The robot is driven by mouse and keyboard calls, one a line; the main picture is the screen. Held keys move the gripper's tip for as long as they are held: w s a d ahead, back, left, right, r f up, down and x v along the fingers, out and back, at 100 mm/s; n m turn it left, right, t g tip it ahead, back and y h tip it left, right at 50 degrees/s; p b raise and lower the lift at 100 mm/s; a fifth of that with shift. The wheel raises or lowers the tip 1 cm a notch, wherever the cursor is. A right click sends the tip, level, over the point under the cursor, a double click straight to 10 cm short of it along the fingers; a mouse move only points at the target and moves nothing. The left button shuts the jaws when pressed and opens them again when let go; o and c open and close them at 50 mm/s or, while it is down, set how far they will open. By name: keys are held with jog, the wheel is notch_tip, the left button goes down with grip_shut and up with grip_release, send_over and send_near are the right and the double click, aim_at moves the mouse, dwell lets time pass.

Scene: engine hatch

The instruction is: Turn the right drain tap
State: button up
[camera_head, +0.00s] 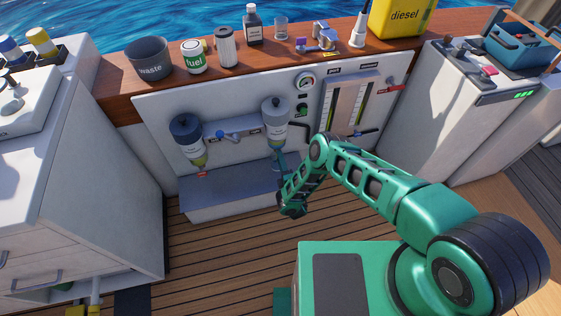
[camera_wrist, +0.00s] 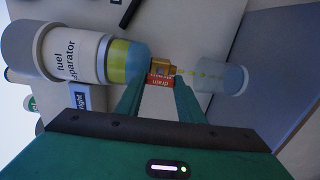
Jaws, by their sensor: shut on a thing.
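The right fuel separator (camera_head: 275,118) hangs on the white panel, a grey-topped canister with a clear bowl at its bottom. My gripper (camera_head: 280,160) is at its underside. In the wrist view the separator (camera_wrist: 85,55) lies sideways, with a yellow-green and blue bowl. Its small brass drain tap (camera_wrist: 161,67), with a red drain tag (camera_wrist: 160,82), sits between my fingertips. My gripper (camera_wrist: 160,85) is shut on the tap. Yellow-green drops run from the tap toward a translucent cup (camera_wrist: 222,66). The tap's handle is partly hidden by the fingers.
The left separator (camera_head: 187,140) hangs beside it, with a blue-knobbed selector valve (camera_head: 220,133) between them. A grey step (camera_head: 225,195) lies below.

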jog(key=shift+s+f, duration=0.15)
jog(key=shift+s, duration=0.05)
jog(key=o, duration=1.1)
jog(key=shift+c, duration=0.2)
jog(key=shift+w, duration=0.1)
jog(key=v, duration=1)
jog(key=shift+s, duration=0.4)
